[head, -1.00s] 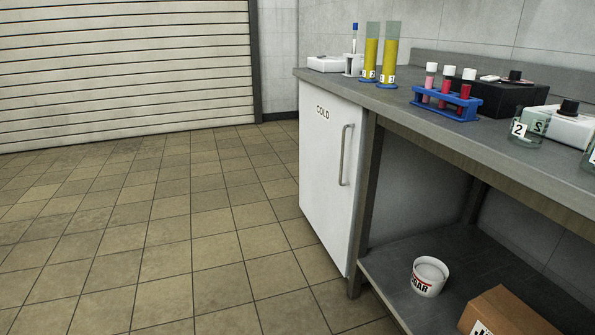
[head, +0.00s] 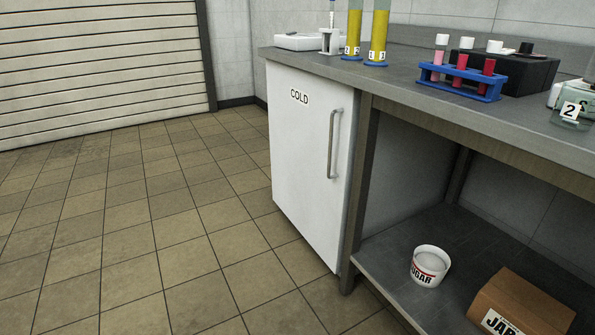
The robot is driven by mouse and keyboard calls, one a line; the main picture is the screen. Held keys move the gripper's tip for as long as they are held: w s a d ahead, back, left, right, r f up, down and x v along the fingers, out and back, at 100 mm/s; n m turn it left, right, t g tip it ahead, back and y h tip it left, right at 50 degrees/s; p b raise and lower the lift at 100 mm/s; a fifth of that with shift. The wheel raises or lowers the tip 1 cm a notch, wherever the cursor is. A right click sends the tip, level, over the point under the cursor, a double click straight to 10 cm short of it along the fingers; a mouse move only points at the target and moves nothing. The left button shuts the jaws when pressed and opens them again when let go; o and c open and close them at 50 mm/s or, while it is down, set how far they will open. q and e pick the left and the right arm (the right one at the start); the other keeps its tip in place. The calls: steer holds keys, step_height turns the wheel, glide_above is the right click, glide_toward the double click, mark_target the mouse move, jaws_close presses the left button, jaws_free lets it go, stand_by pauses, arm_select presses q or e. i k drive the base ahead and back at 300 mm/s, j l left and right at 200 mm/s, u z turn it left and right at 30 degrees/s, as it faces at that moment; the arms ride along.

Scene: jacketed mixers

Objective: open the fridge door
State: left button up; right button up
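The fridge door (head: 300,170) is a white panel marked COLD, under the left end of the grey bench. It looks closed. Its vertical metal handle (head: 333,144) is on the right side of the door, near the bench leg. Neither of my grippers shows in the head view, and nothing touches the handle.
The bench top (head: 410,80) holds yellow cylinders (head: 378,35), a blue tube rack (head: 460,82) and a numbered glass vessel (head: 570,115). A sugar tub (head: 429,268) and a brown box (head: 522,300) sit on the lower shelf. The tiled floor (head: 150,230) before the door is clear.

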mark_target(314, 119)
steer(key=i+j+z, duration=0.45)
steer(key=j, duration=0.35)
steer(key=i+j+z, duration=0.25)
steer(key=i+j, duration=0.1)
steer(key=j, duration=0.1)
